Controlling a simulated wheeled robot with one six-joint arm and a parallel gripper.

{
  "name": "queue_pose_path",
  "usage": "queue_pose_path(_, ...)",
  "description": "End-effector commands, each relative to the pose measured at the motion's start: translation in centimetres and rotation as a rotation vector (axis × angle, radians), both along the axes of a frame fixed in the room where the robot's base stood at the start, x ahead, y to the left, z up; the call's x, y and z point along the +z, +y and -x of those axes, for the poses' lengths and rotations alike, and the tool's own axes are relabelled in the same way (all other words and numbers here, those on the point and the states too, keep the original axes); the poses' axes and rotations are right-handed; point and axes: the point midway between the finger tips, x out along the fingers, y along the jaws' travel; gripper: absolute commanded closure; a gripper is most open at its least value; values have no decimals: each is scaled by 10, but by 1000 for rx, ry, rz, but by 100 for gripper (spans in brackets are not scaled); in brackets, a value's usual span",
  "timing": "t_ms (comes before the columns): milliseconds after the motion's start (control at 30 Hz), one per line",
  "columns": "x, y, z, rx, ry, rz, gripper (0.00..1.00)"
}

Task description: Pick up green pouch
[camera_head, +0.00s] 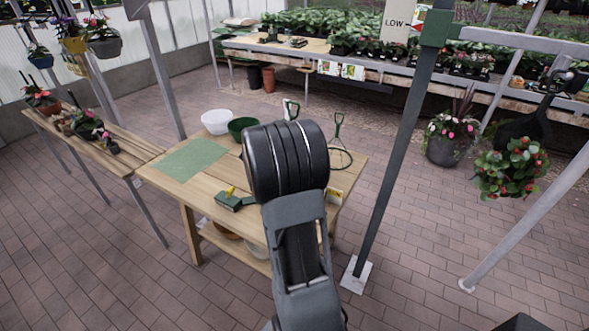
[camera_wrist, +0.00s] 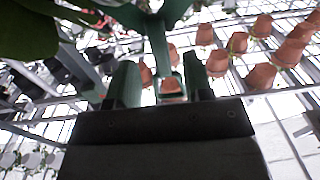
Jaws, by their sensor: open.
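A small dark green item (camera_head: 229,201) with a yellow part on top lies near the front of the wooden table (camera_head: 180,181); it may be the green pouch, but it is too small to be sure. My gripper (camera_wrist: 160,76) shows in the wrist view, with its two fingers apart and no object clearly held between them. The wrist view faces hanging pots and roof bars, not the table top. My gripper is hidden in the head view, where my arm covers the table's middle.
A green mat (camera_head: 190,159), a white bowl (camera_head: 216,121) and a dark green bowl (camera_head: 241,126) are on the table. A hoop-ended tool (camera_head: 338,140) is at its right. A dark post (camera_head: 395,140) stands right of the table. Terracotta pots (camera_wrist: 262,76) hang in the wrist view.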

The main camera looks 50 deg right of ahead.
Motion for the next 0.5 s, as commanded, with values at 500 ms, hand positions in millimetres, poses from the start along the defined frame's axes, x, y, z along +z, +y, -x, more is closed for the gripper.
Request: queue_pose_path(500, -3, -39, -12, 16, 0, 0, 53)
